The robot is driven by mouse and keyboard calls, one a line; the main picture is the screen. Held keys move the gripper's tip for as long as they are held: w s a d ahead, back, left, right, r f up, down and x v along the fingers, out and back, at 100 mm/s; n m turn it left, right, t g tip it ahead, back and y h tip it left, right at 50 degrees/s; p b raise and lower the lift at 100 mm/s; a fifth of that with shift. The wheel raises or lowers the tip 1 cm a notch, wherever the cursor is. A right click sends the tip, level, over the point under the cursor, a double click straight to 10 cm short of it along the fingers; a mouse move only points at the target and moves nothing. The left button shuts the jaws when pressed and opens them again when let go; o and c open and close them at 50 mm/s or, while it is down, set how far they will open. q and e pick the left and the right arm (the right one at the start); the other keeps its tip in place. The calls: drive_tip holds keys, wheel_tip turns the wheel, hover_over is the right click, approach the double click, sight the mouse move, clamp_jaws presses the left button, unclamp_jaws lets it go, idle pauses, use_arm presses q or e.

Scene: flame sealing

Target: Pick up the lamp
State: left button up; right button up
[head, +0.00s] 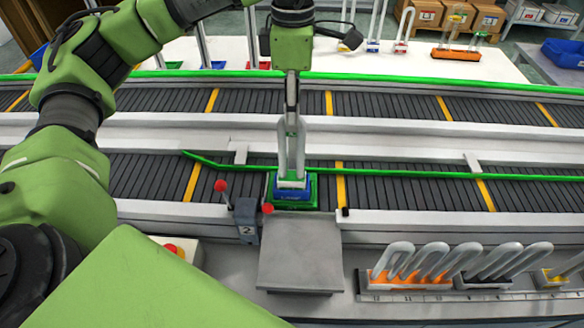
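A U-shaped lamp (284,160) with pale tubes stands upright in a small blue and white holder (293,185). The holder sits on a green tray (280,203) on the near conveyor. My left gripper (291,112) reaches down from above, directly over the lamp, with its tip overlapping the upper end of the tubes. Its fingers appear edge-on as one narrow dark shape, so I cannot tell whether they are closed on the lamp. My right gripper is not in view.
A grey plate (300,262) lies in front of the tray. A post marked 2 (246,222) and red-tipped levers stand to its left. An orange rack (410,280) of U-tubes is at the right. Green rails (420,175) run along the near conveyor (410,195).

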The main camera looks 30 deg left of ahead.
use_arm(q)
wheel_tip(320, 180, down, 3)
drive_tip(key=shift+r, duration=0.1)
wheel_tip(320, 180, down, 5)
drive_tip(key=p, duration=0.2)
drive_tip(key=shift+s+d+p, duration=0.1)
drive_tip(key=shift+d+p, duration=0.05)
drive_tip(key=shift+p, duration=0.2)
clamp_jaws()
